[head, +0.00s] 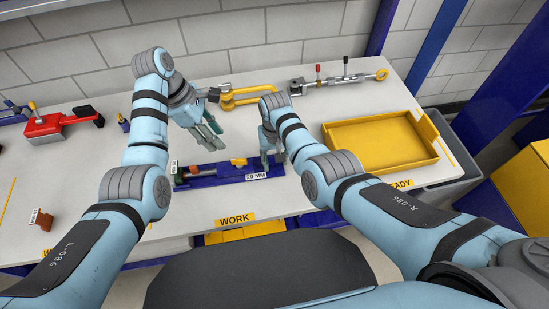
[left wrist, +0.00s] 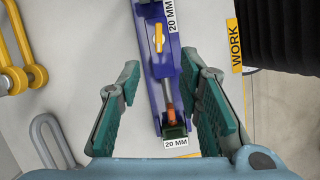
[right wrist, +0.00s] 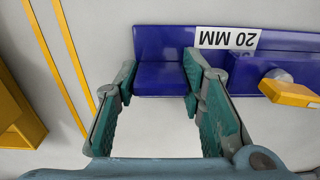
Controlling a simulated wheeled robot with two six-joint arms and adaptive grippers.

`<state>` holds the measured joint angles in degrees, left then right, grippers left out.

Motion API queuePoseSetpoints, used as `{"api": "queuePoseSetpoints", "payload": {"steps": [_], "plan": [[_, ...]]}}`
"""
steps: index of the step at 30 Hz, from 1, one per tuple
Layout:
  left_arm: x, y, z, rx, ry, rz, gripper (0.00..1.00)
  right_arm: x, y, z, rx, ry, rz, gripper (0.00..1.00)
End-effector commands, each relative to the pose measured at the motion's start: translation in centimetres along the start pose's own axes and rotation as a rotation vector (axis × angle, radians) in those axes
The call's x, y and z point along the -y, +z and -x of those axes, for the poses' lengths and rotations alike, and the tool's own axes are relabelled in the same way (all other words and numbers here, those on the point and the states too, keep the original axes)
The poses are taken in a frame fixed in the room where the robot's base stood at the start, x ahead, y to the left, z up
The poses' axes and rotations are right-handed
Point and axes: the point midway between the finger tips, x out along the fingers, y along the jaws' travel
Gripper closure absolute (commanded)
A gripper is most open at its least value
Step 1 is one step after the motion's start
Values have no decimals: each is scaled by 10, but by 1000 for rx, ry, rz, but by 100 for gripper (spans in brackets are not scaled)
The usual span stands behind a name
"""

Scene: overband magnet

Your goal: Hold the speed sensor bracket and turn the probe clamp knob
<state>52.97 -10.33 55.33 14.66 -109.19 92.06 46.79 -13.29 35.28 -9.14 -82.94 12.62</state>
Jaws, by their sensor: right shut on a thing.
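The blue speed sensor bracket (head: 220,178) lies on the table with a "20 MM" label at its front edge. Its yellow probe clamp knob (head: 238,162) sits on top; it also shows in the left wrist view (left wrist: 159,38). A grey probe with an orange-brown ring (left wrist: 173,116) runs to a dark green block at the bracket's left end. My right gripper (right wrist: 159,72) is shut on the bracket's blue right end (right wrist: 160,80). My left gripper (head: 211,135) is open and empty, above and behind the bracket, apart from the knob.
A yellow tray (head: 380,145) stands at the right. Yellow (head: 245,97) and metal linkages lie behind. A red tool (head: 55,126) lies far left, and a small brown labelled part (head: 41,220) at left front. The table before the bracket is clear up to the "WORK" label (head: 235,219).

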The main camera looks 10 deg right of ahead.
Motion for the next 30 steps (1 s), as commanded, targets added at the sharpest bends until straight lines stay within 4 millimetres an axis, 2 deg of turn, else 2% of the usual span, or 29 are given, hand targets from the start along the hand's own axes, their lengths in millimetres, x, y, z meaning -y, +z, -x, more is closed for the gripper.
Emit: {"api": "queuePoseSetpoints", "payload": {"steps": [2,7,14,21,24,30], "plan": [[0,0,-1,0,0,0,72,0,0,0,-1,1,0,100],[0,7,-31,1,-4,-1,72,0,0,0,0,1,0,100],[-1,7,-52,1,-2,0,72,0,0,0,0,1,0,100],[0,7,-98,0,-4,-1,72,0,0,0,0,0,0,100],[-1,7,-111,0,-3,-1,72,0,0,0,0,0,0,100],[-1,7,-123,-1,1,-1,72,0,0,0,0,0,0,100]]}}
